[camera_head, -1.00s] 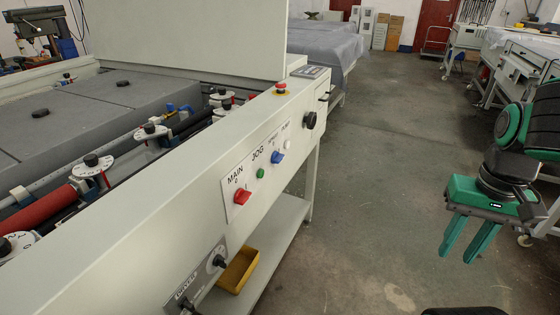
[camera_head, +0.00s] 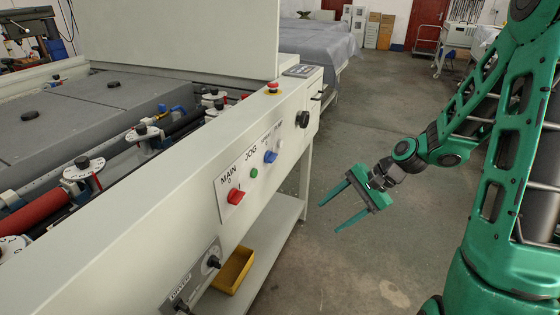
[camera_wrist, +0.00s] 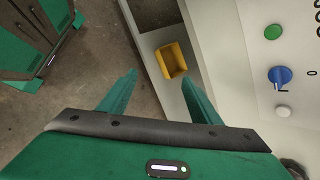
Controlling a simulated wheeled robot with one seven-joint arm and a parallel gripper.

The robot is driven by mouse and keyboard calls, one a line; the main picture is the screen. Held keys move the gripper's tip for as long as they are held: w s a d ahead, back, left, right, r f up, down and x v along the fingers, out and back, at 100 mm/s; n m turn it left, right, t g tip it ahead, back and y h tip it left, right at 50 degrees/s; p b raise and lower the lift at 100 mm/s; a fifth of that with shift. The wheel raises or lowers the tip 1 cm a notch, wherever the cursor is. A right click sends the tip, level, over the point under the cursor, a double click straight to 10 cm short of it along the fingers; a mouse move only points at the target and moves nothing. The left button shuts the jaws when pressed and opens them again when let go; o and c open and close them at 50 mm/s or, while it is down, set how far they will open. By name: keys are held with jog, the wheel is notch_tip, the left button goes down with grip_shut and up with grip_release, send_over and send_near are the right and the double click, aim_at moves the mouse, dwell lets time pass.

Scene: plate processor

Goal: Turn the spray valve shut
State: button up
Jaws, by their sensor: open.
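A blue rotary knob (camera_head: 270,156) sits on the machine's sloping front panel, right of the green button; its label is too small to read. A small blue fitting (camera_head: 162,107) sits inside the machine among rollers and pipes. I cannot tell which of these is the spray valve. My gripper (camera_head: 330,217) is open and empty in front of the panel, lower than the knob and apart from it. In the wrist view its fingers (camera_wrist: 160,77) point toward the machine's lower shelf.
A yellow bin (camera_head: 233,270) stands on the lower shelf. The floor (camera_head: 370,120) beyond is clear.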

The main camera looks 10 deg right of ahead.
jog(key=w+a+r+m+t+y, duration=0.1)
jog(key=w+a+m+t+y, duration=0.2)
jog(key=w+a+m+y, duration=0.3)
jog(key=m+t+y, duration=0.2)
jog(key=m+t, duration=0.3)
jog(key=m, duration=0.2)
send_near(275, 158)
jog(key=x, duration=0.8)
jog(key=shift+w+a, duration=0.1)
jog(key=c, duration=1)
jog(key=shift+c, duration=0.2)
